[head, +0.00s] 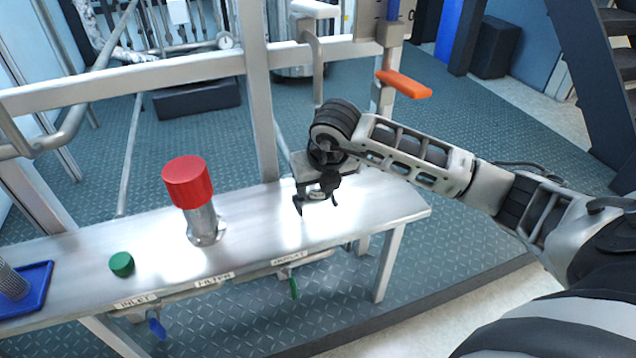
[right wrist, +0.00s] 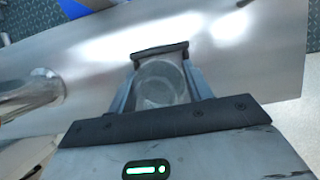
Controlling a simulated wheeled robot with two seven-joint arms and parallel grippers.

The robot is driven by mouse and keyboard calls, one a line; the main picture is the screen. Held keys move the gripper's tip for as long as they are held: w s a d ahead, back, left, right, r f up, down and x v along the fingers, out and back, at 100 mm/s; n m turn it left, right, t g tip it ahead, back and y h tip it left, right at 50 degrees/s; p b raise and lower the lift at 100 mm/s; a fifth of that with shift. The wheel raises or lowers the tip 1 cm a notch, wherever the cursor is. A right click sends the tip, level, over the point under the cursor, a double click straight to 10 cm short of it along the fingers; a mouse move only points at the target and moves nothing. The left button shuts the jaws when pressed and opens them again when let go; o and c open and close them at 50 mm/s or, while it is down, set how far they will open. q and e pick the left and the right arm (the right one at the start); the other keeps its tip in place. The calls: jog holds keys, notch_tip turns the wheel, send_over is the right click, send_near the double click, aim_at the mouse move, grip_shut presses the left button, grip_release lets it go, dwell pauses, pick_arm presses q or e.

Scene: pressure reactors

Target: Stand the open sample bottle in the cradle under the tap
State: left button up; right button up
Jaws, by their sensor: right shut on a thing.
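My right gripper (head: 316,202) is low over the right part of the steel bench, pointing down. In the right wrist view the gripper (right wrist: 162,78) is shut on a clear, see-through sample bottle (right wrist: 160,88), whose round open mouth faces the camera. The bottle is hard to make out in the head view, and I cannot tell whether its base touches the bench. A bent grey pipe (head: 312,48), possibly the tap, stands behind my gripper, and an orange lever (head: 403,84) is to its right. I cannot make out the cradle. My left gripper is not in view.
The bench (head: 375,208) carries a steel cylinder (head: 203,222) with a red cap (head: 187,181), a loose green cap (head: 121,264) and a blue tray (head: 38,278) with a mesh cylinder. A rail (head: 170,72) and post stand behind. Blue (head: 157,328) and green (head: 294,287) handles hang at the front.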

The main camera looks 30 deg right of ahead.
jog(key=o, duration=1)
